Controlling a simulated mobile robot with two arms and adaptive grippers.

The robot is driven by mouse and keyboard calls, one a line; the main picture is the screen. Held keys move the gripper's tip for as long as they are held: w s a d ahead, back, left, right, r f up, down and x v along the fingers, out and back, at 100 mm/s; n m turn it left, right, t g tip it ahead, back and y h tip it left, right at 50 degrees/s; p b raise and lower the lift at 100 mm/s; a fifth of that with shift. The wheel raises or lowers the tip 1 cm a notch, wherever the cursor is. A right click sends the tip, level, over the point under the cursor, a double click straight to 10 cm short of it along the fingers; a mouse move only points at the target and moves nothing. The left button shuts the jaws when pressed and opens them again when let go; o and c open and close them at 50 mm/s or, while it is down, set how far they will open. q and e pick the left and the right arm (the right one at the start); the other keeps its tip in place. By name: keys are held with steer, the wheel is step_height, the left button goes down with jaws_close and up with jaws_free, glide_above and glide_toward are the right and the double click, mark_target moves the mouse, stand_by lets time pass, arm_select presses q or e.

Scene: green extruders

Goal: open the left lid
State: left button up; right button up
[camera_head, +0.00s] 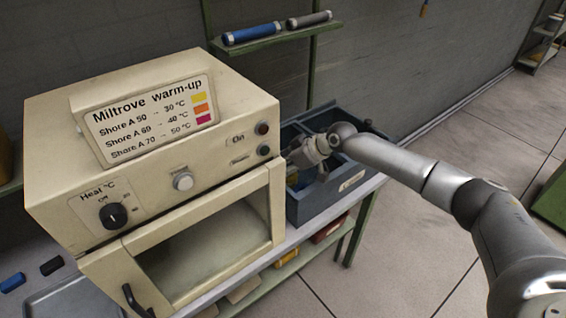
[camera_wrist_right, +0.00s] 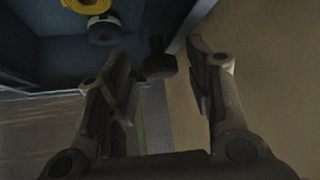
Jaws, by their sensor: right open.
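A blue-grey bin (camera_head: 330,198) stands right of the cream warm-up oven (camera_head: 150,165). Its top looks open, with dividers and dark compartments inside. I cannot pick out a left lid with certainty. My right gripper (camera_head: 308,152) is over the bin's left part, close to the oven's side, and hides part of the bin. In the right wrist view its fingers (camera_wrist_right: 160,65) are open. A dark knob-like piece (camera_wrist_right: 158,62) shows between the fingertips, apart from both; whether it belongs to a lid is unclear. My left gripper is out of view.
The oven's beige side (camera_wrist_right: 270,75) is close beside the right finger. A yellow ring (camera_wrist_right: 87,5) and a pale round part lie in the bin. A shelf (camera_head: 275,38) with a blue and a grey cylinder hangs behind. Floor at right is clear.

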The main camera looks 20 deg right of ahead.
jaws_close()
steer(key=shift+w+d+f+b, duration=0.1)
steer(key=shift+w+d+b, duration=0.05)
steer(key=shift+d+b, duration=0.35)
steer(key=w+d+b, duration=0.1)
steer(key=d+b, duration=0.1)
steer(key=w+d+b, duration=0.1)
steer(key=d+b, duration=0.1)
steer(key=d, duration=0.1)
steer(key=d+b, duration=0.2)
steer(key=shift+w+d+f, duration=0.15)
steer(key=shift+w+f, duration=0.05)
steer(key=shift+w, duration=0.2)
steer(key=d+b, duration=0.1)
steer(key=d, duration=0.1)
steer(key=w+d+b, duration=0.1)
steer(key=d, duration=0.1)
steer(key=w+d+b, duration=0.1)
steer(key=d, duration=0.1)
steer(key=shift+r, duration=0.25)
steer(key=shift+w+d, duration=0.2)
steer(key=shift+d, duration=0.3)
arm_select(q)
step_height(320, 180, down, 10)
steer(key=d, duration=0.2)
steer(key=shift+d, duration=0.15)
arm_select(e)
steer(key=shift+r, duration=0.1)
jaws_free()
steer(key=shift+a, duration=0.1)
